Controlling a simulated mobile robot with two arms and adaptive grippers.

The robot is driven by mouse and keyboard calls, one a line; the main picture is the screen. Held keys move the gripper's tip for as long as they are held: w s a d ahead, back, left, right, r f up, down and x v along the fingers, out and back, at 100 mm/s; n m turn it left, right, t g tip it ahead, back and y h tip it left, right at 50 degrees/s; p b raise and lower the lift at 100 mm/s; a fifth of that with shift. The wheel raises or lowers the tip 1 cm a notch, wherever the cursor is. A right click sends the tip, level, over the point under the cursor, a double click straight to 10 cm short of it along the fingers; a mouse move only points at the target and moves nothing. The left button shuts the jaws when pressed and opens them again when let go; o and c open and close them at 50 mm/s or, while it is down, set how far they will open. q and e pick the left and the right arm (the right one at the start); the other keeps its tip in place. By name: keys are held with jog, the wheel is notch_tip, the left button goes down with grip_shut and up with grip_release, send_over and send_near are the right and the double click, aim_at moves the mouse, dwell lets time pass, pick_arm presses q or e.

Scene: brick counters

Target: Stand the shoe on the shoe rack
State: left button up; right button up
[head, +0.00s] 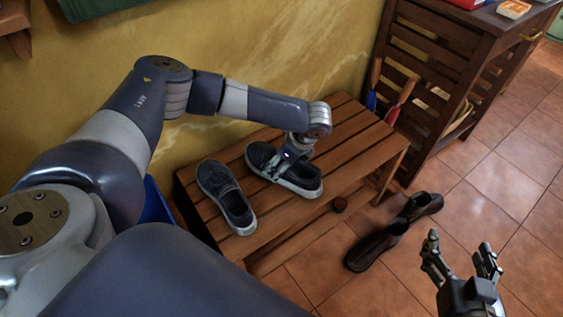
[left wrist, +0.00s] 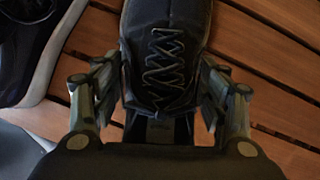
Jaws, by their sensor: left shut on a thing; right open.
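A dark shoe with a pale sole (head: 303,184) is on the slatted top of the wooden shoe rack (head: 358,150). My left gripper (head: 289,152) is over this shoe and shut on it. In the left wrist view the laced shoe (left wrist: 165,45) lies between the two fingers of my left gripper (left wrist: 160,100), one on each side. A matching dark shoe (head: 227,196) stands on the rack to its left, apart from it. My right gripper (head: 461,262) is open and empty above the tiled floor at the lower right.
A slatted wooden cabinet (head: 435,60) stands beyond the rack's right end. The yellow wall (head: 270,50) runs behind the rack. The rack top's right part is clear.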

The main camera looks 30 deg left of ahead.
pick_arm(q)
jog(key=shift+f, duration=0.5)
dwell(0.3)
jog(key=o, duration=1.3)
